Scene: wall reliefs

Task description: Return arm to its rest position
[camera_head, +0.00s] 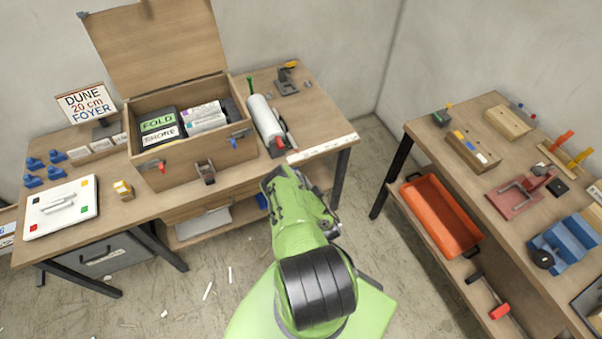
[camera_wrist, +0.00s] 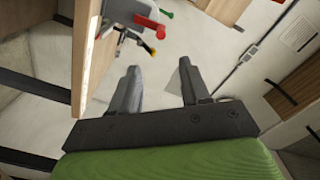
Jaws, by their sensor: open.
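My green arm (camera_head: 300,225) with a black band rises from my base in the lower middle of the head view, bent up toward the front edge of the left table. My gripper (camera_wrist: 158,72) shows in the wrist view with its two dark fingers apart and nothing between them. In the head view its fingers are hidden or too small to make out. The left wooden table (camera_head: 215,197) stands behind the arm, and the arm's upper end overlaps its front edge in the picture; I cannot tell whether there is contact.
An open wooden box (camera_head: 165,165) with labelled packs, a roll (camera_head: 264,118) and a white board (camera_head: 60,208) are on the left table. The right table (camera_head: 485,165) holds tools and blocks, with an orange tray (camera_head: 440,215) below. Floor between the tables (camera_head: 365,170) is clear.

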